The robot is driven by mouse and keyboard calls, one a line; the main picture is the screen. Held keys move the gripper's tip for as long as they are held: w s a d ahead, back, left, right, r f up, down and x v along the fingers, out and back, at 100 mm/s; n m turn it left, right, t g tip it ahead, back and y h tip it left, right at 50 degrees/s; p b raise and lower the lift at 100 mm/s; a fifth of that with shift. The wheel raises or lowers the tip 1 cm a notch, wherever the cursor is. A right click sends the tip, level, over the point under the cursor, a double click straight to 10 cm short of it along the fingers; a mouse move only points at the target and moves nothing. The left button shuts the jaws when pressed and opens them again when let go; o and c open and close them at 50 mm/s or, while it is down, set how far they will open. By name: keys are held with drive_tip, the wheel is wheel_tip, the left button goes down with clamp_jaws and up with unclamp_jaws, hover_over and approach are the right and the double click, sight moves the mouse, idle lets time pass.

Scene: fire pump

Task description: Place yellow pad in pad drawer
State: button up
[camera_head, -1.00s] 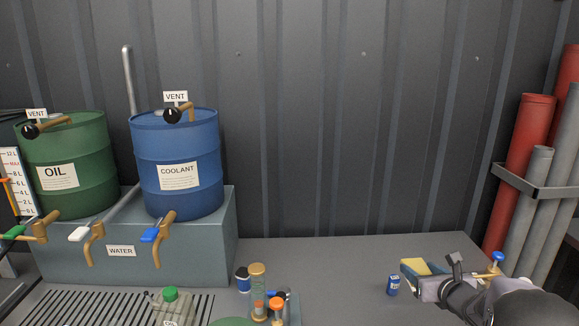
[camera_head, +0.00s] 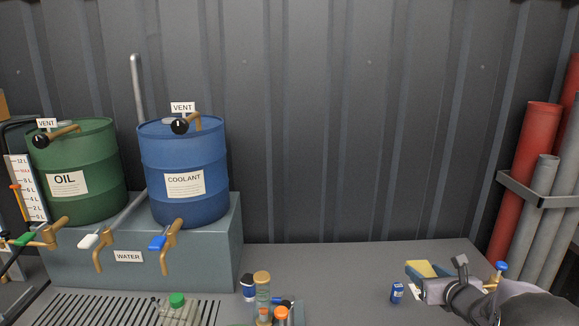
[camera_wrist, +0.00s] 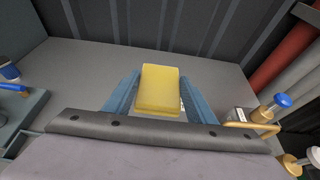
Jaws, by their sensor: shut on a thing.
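The yellow pad (camera_wrist: 158,90) is between the two blue fingers of my gripper (camera_wrist: 158,92) in the wrist view. The fingers are shut on it from both sides. In the head view the pad (camera_head: 421,269) shows at the lower right, at the end of my gripper (camera_head: 418,272), over the grey bench. How high the pad is above the bench is hard to tell. I cannot make out a pad drawer in either view.
A tap with a blue knob (camera_head: 501,266) is close on the right. Red and grey pipes (camera_head: 526,185) stand at the right wall. The bench middle (camera_head: 330,265) is clear.

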drive_tip(key=a+f+n+y+b, duration=0.35)
drive_tip(key=a+f+y, duration=0.2)
drive_tip(key=a, duration=0.25)
drive_tip(key=n+g+b, duration=0.1)
drive_tip(key=b, duration=0.2)
hover_over(384, 326)
drive_tip(key=shift+h, duration=0.25)
drive_tip(key=shift+w+f, duration=0.1)
drive_tip(key=shift+f, duration=3.5)
drive_tip(key=shift+f+b, duration=0.7)
drive_tip(key=shift+f, duration=1.15)
drive_tip(key=shift+f+b, duration=0.2)
drive_tip(key=shift+b, duration=0.1)
drive_tip(key=o, duration=1.1)
drive_tip(key=shift+r, duration=0.15)
